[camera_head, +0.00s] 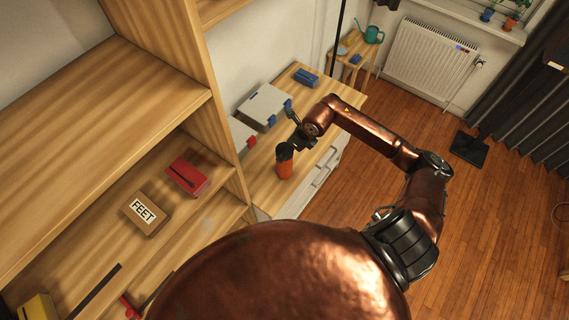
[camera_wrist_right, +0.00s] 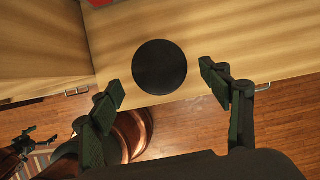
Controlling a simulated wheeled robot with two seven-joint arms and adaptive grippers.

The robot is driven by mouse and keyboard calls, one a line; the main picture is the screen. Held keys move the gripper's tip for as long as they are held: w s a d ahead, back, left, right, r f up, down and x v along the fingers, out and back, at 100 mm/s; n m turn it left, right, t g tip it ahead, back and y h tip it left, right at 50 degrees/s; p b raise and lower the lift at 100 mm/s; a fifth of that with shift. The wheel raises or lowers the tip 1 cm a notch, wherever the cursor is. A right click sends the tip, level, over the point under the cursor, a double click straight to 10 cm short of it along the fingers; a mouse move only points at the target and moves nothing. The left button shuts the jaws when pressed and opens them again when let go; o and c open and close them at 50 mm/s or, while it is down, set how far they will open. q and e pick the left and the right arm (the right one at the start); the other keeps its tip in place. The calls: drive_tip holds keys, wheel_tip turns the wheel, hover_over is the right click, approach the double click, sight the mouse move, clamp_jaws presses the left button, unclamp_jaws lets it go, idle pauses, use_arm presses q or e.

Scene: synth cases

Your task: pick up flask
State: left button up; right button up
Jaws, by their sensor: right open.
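The flask (camera_head: 285,165) is orange with a black lid and stands upright on the wooden top of a low dresser. In the right wrist view only its round black lid (camera_wrist_right: 160,67) shows, seen from above; its body is hidden below the lid. My right gripper (camera_head: 289,127) is open and empty, close to the flask's top. In the right wrist view the fingertips of this gripper (camera_wrist_right: 163,84) are spread on either side, with the lid slightly ahead between them. A dark gripper-like shape at that view's lower left looks like my left gripper (camera_wrist_right: 34,141), too small to read.
A grey-white case (camera_head: 264,105) and a white case with red latches (camera_head: 240,136) lie behind the flask. A blue box (camera_head: 306,77) lies farther back. A tall wooden shelf (camera_head: 215,95) rises on the left, holding a red case (camera_head: 186,177) and a FEET box (camera_head: 146,213).

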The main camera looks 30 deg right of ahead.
sight(284, 149)
drive_tip(key=x, duration=0.1)
drive_tip(key=p+x, duration=0.1)
drive_tip(key=x, duration=0.1)
drive_tip(key=shift+w+a+f, duration=0.1)
drive_tip(key=shift+w+a, duration=0.05)
drive_tip(key=shift+w, duration=0.3)
drive_tip(key=shift+f, duration=0.2)
use_arm(q)
drive_tip(key=shift+w+r, duration=0.35)
drive_tip(key=shift+r, duration=0.4)
use_arm(e)
drive_tip(key=c, duration=1.9)
drive_tip(key=shift+r, duration=0.1)
drive_tip(key=shift+c, duration=0.2)
